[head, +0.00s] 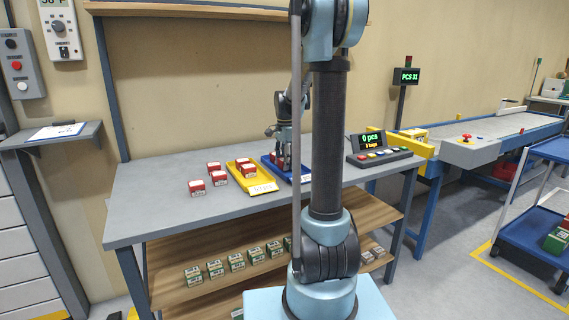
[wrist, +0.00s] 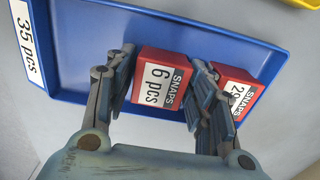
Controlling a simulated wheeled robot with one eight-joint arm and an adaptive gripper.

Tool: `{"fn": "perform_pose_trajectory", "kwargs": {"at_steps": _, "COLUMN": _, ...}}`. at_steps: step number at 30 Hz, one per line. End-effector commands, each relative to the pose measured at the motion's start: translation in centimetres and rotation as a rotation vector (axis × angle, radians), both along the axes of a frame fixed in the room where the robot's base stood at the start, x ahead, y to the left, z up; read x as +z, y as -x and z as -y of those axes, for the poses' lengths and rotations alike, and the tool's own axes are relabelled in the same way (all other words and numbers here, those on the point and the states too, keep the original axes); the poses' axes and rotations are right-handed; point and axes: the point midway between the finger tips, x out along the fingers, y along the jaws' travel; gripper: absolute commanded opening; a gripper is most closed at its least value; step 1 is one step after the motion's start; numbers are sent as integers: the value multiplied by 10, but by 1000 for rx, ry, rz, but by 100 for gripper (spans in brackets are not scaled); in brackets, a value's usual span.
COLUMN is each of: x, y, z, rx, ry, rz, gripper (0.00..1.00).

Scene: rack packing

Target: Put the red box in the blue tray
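The blue tray (wrist: 85,45) fills much of the wrist view and carries a "35 pcs" label on its left side. A red box (wrist: 162,82) labelled "SNAPS 6 pcs" is between the fingers of my gripper (wrist: 162,57), which look closed against its two sides. A second red box (wrist: 236,88) labelled "SNAPS" is in the tray just right of it, partly hidden by the right finger. In the head view my gripper (head: 280,152) points down over the blue tray (head: 266,162). I cannot tell whether the held box touches the tray floor.
A yellow tray (head: 237,179) with red boxes is left of the blue tray. Several red boxes, such as one (head: 197,188), stand on the grey table (head: 150,200) further left. A button console (head: 378,157) is at the right. Green-and-white boxes (head: 215,268) line the shelf below.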

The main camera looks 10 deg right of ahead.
Motion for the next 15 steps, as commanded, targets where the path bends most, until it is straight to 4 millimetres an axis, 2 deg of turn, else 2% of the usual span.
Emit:
{"fn": "perform_pose_trajectory", "kwargs": {"at_steps": 5, "x": 3, "y": 0, "z": 0, "rx": 0, "ry": 0, "rz": 0, "gripper": 50}}
{"fn": "perform_pose_trajectory", "kwargs": {"at_steps": 8, "x": 12, "y": 0, "z": 0, "rx": 0, "ry": 0, "rz": 0, "gripper": 50}}
{"fn": "perform_pose_trajectory", "kwargs": {"at_steps": 15, "x": 50, "y": 0, "z": 0, "rx": 1, "ry": 0, "rz": 0, "gripper": 50}}
